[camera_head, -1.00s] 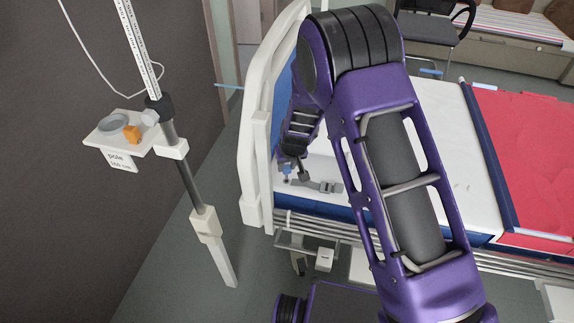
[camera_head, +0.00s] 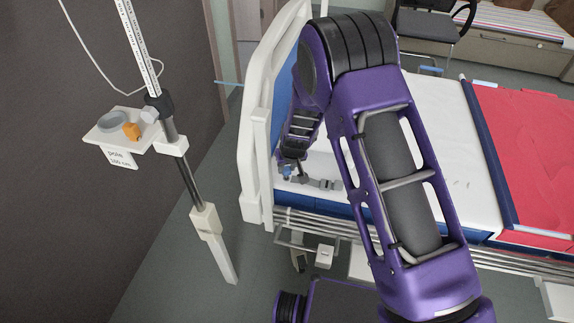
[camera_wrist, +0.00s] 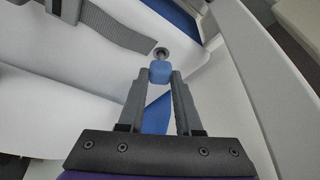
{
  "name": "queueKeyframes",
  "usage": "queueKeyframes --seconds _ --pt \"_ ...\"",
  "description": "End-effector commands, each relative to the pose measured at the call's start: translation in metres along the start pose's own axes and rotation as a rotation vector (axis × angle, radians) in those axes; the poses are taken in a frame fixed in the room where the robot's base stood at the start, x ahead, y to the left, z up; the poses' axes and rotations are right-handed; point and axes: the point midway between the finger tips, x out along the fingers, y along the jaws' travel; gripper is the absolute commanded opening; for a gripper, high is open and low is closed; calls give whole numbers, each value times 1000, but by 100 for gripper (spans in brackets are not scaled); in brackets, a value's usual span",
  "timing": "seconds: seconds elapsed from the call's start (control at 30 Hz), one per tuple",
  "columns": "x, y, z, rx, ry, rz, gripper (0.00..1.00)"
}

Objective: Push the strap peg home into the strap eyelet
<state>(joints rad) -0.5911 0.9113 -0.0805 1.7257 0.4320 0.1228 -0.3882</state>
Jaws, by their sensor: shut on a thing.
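My gripper (camera_wrist: 160,80) is shut on the blue strap peg (camera_wrist: 160,71), held between its two fingertips in the wrist view. Just beyond the peg is a small round grey fitting with a dark centre, which looks like the strap eyelet (camera_wrist: 162,53). The peg's far end is hidden, so I cannot tell whether it is inside the eyelet. A grey strap (camera_wrist: 112,29) runs on the white surface to the upper left. In the head view the peg (camera_head: 287,171) shows as a small blue spot below my gripper (camera_head: 290,168), beside the grey strap (camera_head: 318,183) on the bed.
The bed's white end panel (camera_head: 254,145) stands close to the left of my gripper. A red cover (camera_head: 530,150) lies at the right of the bed. A pole with a small tray (camera_head: 112,141) stands on the left, apart from the bed.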

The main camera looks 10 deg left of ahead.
Motion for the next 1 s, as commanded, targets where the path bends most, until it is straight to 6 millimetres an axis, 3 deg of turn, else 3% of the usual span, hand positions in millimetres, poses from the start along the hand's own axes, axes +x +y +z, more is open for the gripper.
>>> queueKeyframes --seconds 0.83,0.87,1.0 --pt "24 0 10 0 0 0 0" --pt "24 0 10 0 1 0 37" --pt "23 0 10 0 0 0 62"
